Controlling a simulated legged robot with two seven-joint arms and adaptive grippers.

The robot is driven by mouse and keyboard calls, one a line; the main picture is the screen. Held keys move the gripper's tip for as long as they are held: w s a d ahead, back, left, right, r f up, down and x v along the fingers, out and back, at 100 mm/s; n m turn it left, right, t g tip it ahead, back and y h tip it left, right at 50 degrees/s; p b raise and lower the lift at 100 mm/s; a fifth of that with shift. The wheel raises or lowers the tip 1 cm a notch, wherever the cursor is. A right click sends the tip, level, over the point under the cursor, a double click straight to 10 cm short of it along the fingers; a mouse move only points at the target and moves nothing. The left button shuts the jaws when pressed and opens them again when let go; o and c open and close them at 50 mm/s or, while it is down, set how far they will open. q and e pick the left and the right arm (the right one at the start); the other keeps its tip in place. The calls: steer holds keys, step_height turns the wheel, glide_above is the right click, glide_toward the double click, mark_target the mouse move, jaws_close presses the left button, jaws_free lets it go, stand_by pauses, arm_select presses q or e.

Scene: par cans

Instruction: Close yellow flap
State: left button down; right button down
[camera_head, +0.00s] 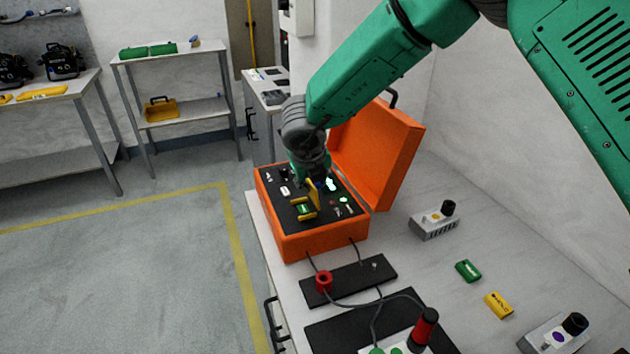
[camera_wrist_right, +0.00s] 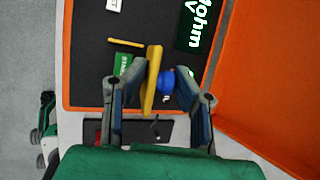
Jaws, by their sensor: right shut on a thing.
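An orange case (camera_head: 290,232) stands open on the table, with a black panel inside. On the panel, the yellow flap (camera_head: 314,192) stands upright beside a green start label (camera_head: 305,210). My right gripper (camera_head: 308,178) reaches down over the panel. In the right wrist view, the yellow flap (camera_wrist_right: 152,80) and a blue round part (camera_wrist_right: 166,82) lie between the fingers of the right gripper (camera_wrist_right: 159,80), which is shut on the flap. The exact finger contact is hard to see. My left gripper is not in view.
The case's raised lid (camera_head: 385,150) stands behind the panel on the right. Grey boxes (camera_head: 434,223), a green block (camera_head: 468,270) and a yellow block (camera_head: 498,305) lie on the table's right side.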

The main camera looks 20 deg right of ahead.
mark_target(289, 214)
steer(key=shift+a+h, duration=0.55)
steer(key=shift+h, duration=0.25)
steer(key=shift+a+f+n+h, duration=0.25)
steer(key=shift+a+n+h, duration=0.25)
steer(key=shift+h, duration=0.4)
steer(key=shift+a+f+h, duration=0.2)
steer(key=shift+a+h, duration=0.2)
steer(key=shift+h, duration=0.2)
steer(key=shift+w+a+f+h+b, duration=0.1)
steer(key=shift+a+f+h+b, duration=0.3)
steer(key=shift+h, duration=0.4)
steer(key=a+f+h+b, duration=0.1)
steer(key=h+b, duration=0.1)
steer(key=n+h+b, duration=0.1)
steer(key=h+b, duration=0.1)
steer(key=shift+a+f+t, duration=0.3)
steer(key=shift+a+f, duration=0.1)
steer(key=shift+w+a+f+n+h+b, duration=0.1)
steer(key=shift+a+f+n+h+b, duration=0.2)
steer(key=shift+h+b, duration=0.45)
steer(key=shift+d+f+n+h+b, duration=0.1)
steer(key=shift+n+h+b, duration=0.35)
steer(key=shift+b, duration=0.5)
steer(key=shift+a+t, duration=0.1)
steer(key=shift+t, duration=0.2)
